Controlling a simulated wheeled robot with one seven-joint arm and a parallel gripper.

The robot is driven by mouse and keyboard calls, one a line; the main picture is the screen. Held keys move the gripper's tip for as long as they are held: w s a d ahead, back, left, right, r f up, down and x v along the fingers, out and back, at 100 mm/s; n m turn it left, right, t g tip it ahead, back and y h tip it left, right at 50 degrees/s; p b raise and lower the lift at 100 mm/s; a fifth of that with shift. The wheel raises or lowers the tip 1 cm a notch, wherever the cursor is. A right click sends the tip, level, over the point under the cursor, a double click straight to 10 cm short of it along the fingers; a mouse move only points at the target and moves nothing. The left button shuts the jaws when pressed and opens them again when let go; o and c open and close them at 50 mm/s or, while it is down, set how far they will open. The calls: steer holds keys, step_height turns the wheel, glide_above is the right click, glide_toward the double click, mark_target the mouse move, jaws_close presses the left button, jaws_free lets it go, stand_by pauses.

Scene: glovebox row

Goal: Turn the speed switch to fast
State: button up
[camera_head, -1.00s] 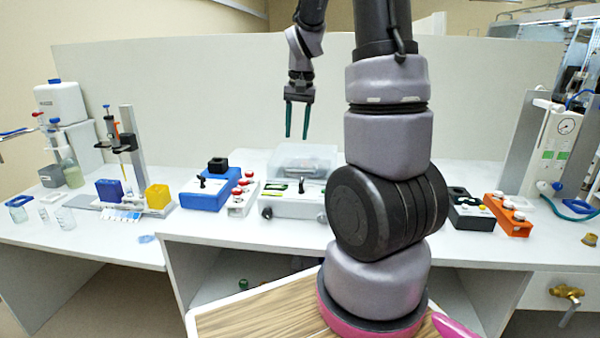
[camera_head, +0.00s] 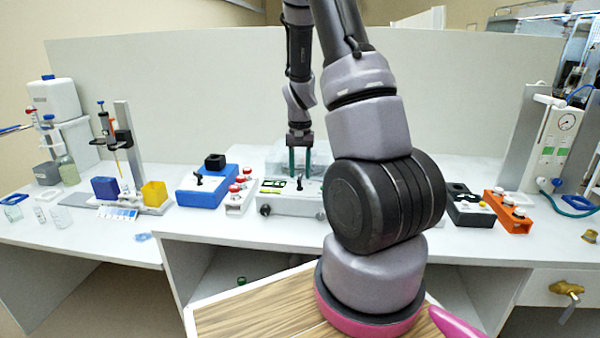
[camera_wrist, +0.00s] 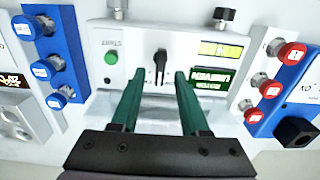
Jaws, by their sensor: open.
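The speed switch is probably the black lever knob (camera_wrist: 160,62) on the front panel of a white device (camera_wrist: 132,48) in the wrist view. A green button (camera_wrist: 111,58) marked START sits left of the knob and green displays (camera_wrist: 217,78) sit right of it. My gripper (camera_wrist: 160,75) is open, with its two green fingers on either side of the knob. I cannot tell whether they touch it. In the head view my gripper (camera_head: 301,176) hangs low over the same white device (camera_head: 272,205). No slow or fast marks are readable.
In the head view a blue box device (camera_head: 205,190) stands to the left. An orange rack (camera_head: 508,210) stands at the far right.

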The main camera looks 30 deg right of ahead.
steer(key=shift+f, duration=0.35)
jaws_close()
steer(key=shift+m, duration=0.3)
steer(key=shift+s+d+m, duration=0.15)
steer(key=shift+m, duration=2.45)
jaws_free()
